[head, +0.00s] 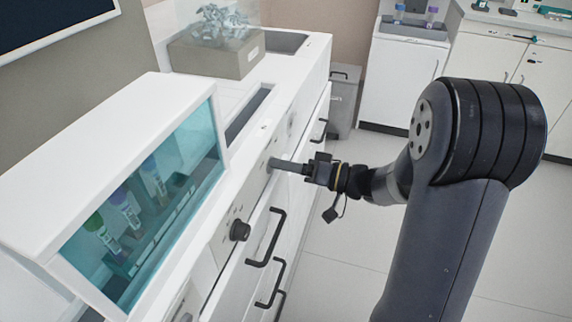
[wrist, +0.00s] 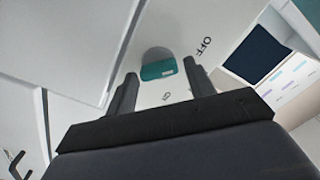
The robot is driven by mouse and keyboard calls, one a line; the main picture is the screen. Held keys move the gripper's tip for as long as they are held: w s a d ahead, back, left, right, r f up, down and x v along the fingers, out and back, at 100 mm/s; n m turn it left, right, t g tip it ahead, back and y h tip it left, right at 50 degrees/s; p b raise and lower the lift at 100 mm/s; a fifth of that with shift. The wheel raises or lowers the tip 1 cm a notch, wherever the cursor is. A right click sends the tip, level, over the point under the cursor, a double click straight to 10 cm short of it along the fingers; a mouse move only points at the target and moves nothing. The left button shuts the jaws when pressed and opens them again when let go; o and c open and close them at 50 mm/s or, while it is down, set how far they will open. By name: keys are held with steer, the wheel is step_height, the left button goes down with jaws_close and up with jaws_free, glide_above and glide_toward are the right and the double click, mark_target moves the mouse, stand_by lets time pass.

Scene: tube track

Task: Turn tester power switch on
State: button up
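In the wrist view a small teal piece (wrist: 158,69) with a grey rounded back sits on a pale panel, and the word OFF (wrist: 204,47) is printed to its right. It looks like the power switch; I cannot tell its position for certain. My gripper (wrist: 160,70) is open, with one finger on each side of the teal piece and nothing clearly held. Contact cannot be told. In the head view my gripper (head: 272,164) reaches the grey front panel (head: 230,216) of the white bench unit, and the switch is hidden there.
A black knob (head: 240,230) stands out from the panel, nearer than my gripper. Black drawer handles (head: 268,238) jut out below. A teal-windowed case (head: 150,205) with several tubes stands at left. A grey box (head: 216,55) sits at the back. The floor at right is clear.

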steer(key=c, duration=0.8)
steer(key=shift+o, duration=0.2)
steer(key=shift+f+m, duration=0.1)
steer(key=shift+m, duration=0.2)
steer(key=m+p, duration=0.1)
steer(key=m, duration=1)
steer(key=m+p, duration=0.1)
steer(key=m, duration=0.5)
steer(key=shift+f+p, duration=0.35)
steer(key=shift+m, duration=0.3)
steer(key=o, duration=1)
